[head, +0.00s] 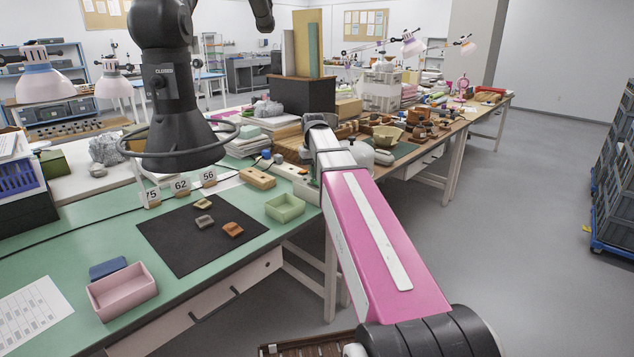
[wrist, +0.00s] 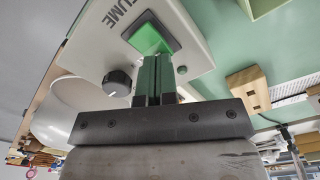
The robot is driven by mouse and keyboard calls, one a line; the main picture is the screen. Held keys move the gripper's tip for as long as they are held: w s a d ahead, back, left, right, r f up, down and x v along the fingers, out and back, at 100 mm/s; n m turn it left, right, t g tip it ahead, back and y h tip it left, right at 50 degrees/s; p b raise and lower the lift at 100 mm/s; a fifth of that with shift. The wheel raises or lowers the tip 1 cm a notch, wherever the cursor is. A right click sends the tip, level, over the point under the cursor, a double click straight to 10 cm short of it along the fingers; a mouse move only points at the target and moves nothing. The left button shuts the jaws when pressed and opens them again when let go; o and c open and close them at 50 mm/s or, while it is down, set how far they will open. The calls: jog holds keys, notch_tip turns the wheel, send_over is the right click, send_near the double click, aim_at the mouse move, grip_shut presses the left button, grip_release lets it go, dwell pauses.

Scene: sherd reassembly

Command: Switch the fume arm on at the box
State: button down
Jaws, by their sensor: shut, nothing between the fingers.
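The box (wrist: 190,25) is pale and marked FUME, and it fills the upper middle of the wrist view. It bears a bright green switch (wrist: 148,36) in a dark frame and a black knob (wrist: 117,82). My gripper (wrist: 156,62) is shut and empty, its fingertips at the lower edge of the switch. I cannot tell whether they touch it. The fume arm (head: 165,90) hangs as a black hood with a wide ring over the green bench in the head view, with a CLOSED label on it. In the head view my arm hides the gripper's tips and most of the box.
A wooden block with holes (wrist: 248,90) lies beside the box. On the bench (head: 110,215) are a black mat (head: 185,255) with several sherds, number cards, a pale green tray (head: 285,208) and a pink tray (head: 122,292). The floor at right is clear up to stacked crates.

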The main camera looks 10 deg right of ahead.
jog(key=shift+f, duration=0.6)
dwell(0.3)
jog(key=shift+r, duration=3.55)
